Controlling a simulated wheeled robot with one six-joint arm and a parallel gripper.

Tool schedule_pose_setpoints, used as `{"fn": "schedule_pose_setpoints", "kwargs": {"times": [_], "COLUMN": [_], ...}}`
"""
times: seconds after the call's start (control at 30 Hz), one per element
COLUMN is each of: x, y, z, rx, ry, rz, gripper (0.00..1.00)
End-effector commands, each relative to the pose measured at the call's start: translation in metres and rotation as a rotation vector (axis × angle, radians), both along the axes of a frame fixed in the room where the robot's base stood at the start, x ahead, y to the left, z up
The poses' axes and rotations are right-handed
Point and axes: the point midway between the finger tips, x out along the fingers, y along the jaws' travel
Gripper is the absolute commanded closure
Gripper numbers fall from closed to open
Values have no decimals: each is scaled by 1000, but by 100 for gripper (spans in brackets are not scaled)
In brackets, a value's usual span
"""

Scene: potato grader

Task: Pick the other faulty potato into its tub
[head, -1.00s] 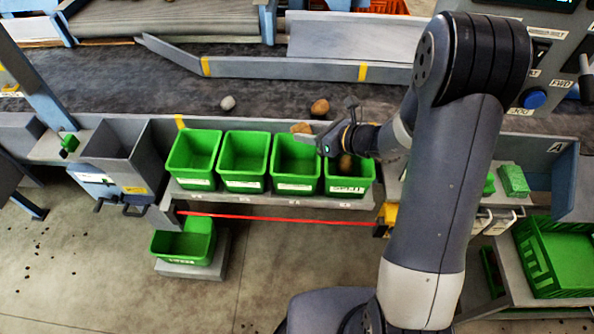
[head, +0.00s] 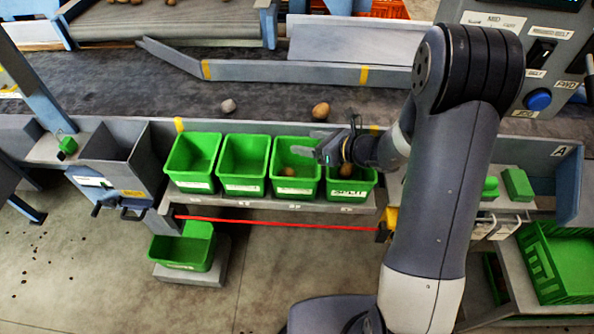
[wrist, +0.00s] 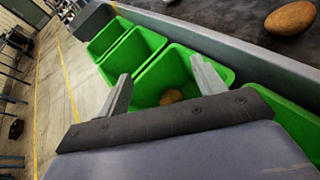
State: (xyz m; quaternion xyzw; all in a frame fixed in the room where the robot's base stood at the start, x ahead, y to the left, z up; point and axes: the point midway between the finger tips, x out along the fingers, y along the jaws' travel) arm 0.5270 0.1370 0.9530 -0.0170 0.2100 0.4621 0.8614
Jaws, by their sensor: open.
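My gripper (head: 312,150) is open and empty above the third green tub (head: 306,181) from the left. A brown potato (head: 288,172) lies on the floor of that tub. In the wrist view, the potato (wrist: 171,97) shows below and between the spread fingers (wrist: 163,84), apart from them. The fourth tub (head: 366,182) also holds a brown potato (head: 346,170), partly hidden by my arm. On the dark belt lie a greyish potato (head: 228,106) and a brown potato (head: 320,111); the brown one also shows in the wrist view (wrist: 290,18).
The two left tubs, first (head: 193,186) and second (head: 240,187), look empty. A grey rail (head: 240,130) runs between belt and tubs. A grey chute bin (head: 125,160) stands left of them. A lower green tub (head: 182,252) sits near the floor. Potatoes (head: 262,5) show at the top edge.

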Motion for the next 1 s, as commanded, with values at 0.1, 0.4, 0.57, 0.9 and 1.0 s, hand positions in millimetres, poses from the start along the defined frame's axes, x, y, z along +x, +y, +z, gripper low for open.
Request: {"fn": "schedule_pose_setpoints", "kwargs": {"times": [0.1, 0.4, 0.57, 0.9, 1.0], "x": [-1, -22, -37, -52, -53], "y": [-2, -40, -63, -85, -85], "z": [1, 18, 29, 40, 41], "rx": [0, 0, 0, 0, 0], "ry": [0, -3, -2, 0, 0], "rz": [-1, -6, -5, 0, 1], "gripper": [35, 35, 35, 35, 35]}}
